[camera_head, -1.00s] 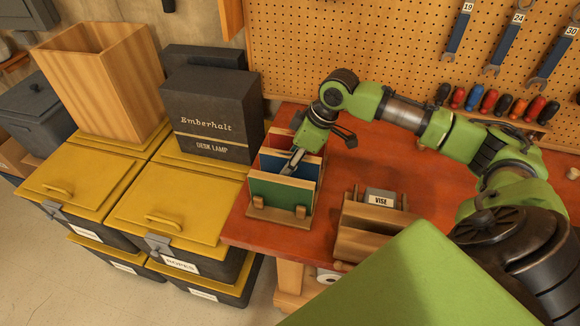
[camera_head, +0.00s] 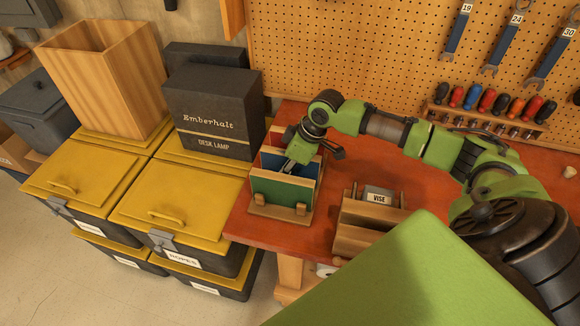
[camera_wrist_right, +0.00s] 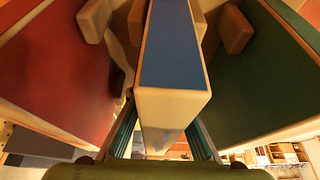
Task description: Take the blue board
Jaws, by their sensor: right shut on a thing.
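A wooden rack (camera_head: 280,214) stands at the left end of the red workbench and holds upright boards. The green board (camera_head: 281,189) is nearest. The blue board (camera_head: 302,165) is behind it, partly covered by my right gripper (camera_head: 291,166). In the wrist view the blue board (camera_wrist_right: 171,45) runs up the middle, with its pale edge between my right gripper's fingers (camera_wrist_right: 165,138), which are shut on it. The red board (camera_wrist_right: 65,70) stands to its left and the green board (camera_wrist_right: 260,75) to its right, both apart from it. My left gripper is out of view.
A black lamp box (camera_head: 212,112) and yellow-lidded crates (camera_head: 170,205) stand left of the bench. A wooden holder (camera_head: 365,228) with a "VISE" label is right of the rack. The pegboard (camera_head: 350,50) and a screwdriver row (camera_head: 490,103) are behind.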

